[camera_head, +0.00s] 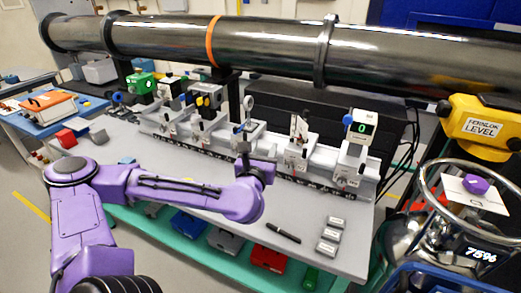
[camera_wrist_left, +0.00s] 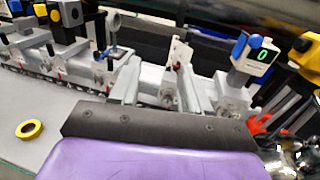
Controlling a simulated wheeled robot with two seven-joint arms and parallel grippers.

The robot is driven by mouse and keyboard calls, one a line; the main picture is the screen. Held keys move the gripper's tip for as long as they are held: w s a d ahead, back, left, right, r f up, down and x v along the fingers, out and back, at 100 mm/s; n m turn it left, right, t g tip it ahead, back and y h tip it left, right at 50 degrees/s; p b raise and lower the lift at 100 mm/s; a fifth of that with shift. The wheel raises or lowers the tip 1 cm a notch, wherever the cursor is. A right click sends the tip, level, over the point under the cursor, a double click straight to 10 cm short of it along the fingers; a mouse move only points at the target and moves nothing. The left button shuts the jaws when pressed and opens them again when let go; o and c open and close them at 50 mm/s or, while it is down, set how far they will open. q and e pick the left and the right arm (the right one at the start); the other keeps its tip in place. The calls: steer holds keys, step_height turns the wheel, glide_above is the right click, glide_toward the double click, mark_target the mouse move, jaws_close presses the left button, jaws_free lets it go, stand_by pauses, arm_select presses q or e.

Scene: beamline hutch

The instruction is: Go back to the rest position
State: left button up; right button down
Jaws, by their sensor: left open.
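My left arm, purple, reaches in from the left of the head view over the grey bench (camera_head: 215,205). I see nothing between the fingers. In the left wrist view the dark edge and purple body of the hand fill the bottom, with the instruments beyond. A white detector box (camera_head: 361,126) with a green "0" stands at the rail's right end; it also shows in the left wrist view (camera_wrist_left: 258,55). My right gripper is not in view.
A black pen-like tool (camera_head: 283,232) and small grey blocks (camera_head: 327,248) lie on the bench's front right. A yellow ring (camera_wrist_left: 30,129) lies at left in the wrist view. A dark beam pipe (camera_head: 270,45) crosses behind. A chrome vessel (camera_head: 415,240) stands at right.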

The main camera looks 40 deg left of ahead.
arm_select(q)
steer(key=shift+w+d, duration=0.1)
steer(key=shift+w, duration=0.15)
steer(key=shift+s, duration=0.1)
steer(key=shift+m, duration=0.3)
